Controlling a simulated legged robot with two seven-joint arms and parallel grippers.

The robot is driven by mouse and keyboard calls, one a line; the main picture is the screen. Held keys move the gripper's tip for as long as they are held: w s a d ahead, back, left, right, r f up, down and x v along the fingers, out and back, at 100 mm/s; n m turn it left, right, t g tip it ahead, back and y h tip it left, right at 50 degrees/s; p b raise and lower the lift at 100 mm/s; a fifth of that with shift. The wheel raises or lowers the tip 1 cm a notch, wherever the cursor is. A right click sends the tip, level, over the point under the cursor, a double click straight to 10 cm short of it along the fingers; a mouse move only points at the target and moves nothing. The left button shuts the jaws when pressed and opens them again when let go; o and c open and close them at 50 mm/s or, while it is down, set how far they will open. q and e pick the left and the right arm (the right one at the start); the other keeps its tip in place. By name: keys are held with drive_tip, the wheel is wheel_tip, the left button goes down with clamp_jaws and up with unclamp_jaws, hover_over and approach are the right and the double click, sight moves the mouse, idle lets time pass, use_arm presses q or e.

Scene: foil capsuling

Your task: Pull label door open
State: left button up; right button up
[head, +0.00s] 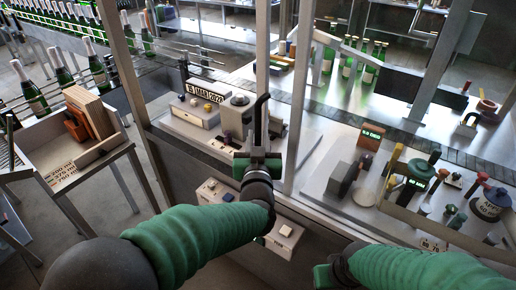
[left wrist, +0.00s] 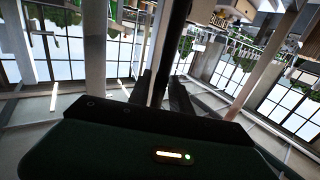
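The label door appears to be the clear, metal-framed panel in the middle of the head view, with its frame post (head: 300,95) to the right of my left gripper. A black upright bar handle (head: 262,105) stands at the door. My left gripper (head: 258,132) is at the handle's lower part. In the left wrist view the black bar (left wrist: 172,40) runs down between the two dark fingers of the left gripper (left wrist: 161,90). Whether both fingers press on it is unclear. My right gripper (head: 325,275) is at the bottom edge, its fingers not clearly visible.
Behind the panels, a machine deck holds a date block (head: 205,92), a small orange-topped display (head: 371,137) and several knobs and tools. Green bottles (head: 370,62) stand at the back. A wooden tray table (head: 62,172) is at left, beside a bottle conveyor. Metal posts flank the left arm.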

use_arm(q)
drive_tip(key=s+a, duration=0.1)
drive_tip(key=s, duration=1.5)
drive_tip(key=shift+a, duration=0.15)
drive_tip(key=shift+s+f, duration=0.1)
